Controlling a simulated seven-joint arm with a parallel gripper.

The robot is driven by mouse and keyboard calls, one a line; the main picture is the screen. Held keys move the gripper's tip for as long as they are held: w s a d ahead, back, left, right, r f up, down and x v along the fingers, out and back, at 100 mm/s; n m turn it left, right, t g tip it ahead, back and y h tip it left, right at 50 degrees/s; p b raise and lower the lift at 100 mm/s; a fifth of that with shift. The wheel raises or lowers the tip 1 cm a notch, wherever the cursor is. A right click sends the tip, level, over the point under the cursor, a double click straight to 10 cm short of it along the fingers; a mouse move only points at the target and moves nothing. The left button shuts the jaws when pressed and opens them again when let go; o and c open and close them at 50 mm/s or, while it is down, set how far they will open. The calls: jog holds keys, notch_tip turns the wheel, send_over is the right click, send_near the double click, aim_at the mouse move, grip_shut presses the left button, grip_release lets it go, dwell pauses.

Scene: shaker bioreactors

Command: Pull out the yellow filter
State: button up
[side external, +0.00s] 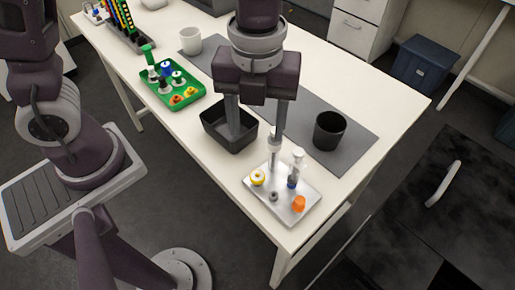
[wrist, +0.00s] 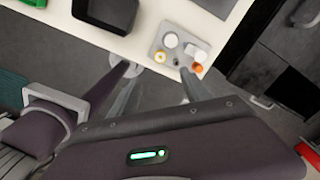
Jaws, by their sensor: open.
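The yellow filter (side external: 257,178) is a small round yellow piece with a pale centre. It sits at the left corner of a silver tray (side external: 282,217) near the table's front edge. In the wrist view the yellow filter (wrist: 159,57) shows at the tray's lower left edge. My gripper (side external: 255,138) is open and empty, its fingers wide apart, above and behind the filter and not touching it. In the wrist view my gripper's (wrist: 154,69) fingertips appear on either side of the filter. The right finger overlaps the white-topped pieces in the side view.
The silver tray also bears an orange cap (side external: 299,204), a grey ring (side external: 273,196) and upright white-topped pieces (side external: 297,156). A black bin (side external: 218,138) stands behind and left, a black cup (side external: 329,130) behind and right. A green tray (side external: 161,97) of bottles lies farther left.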

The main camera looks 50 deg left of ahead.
aim_at(258, 175)
notch_tip(258, 175, down, 15)
jog(key=shift+f, duration=0.1)
grip_shut()
jog(key=shift+r, duration=0.3)
jog(key=shift+r, duration=0.45)
jog(key=shift+w+r, duration=0.1)
jog(key=shift+r, duration=0.45)
jog(key=shift+r, duration=1.5)
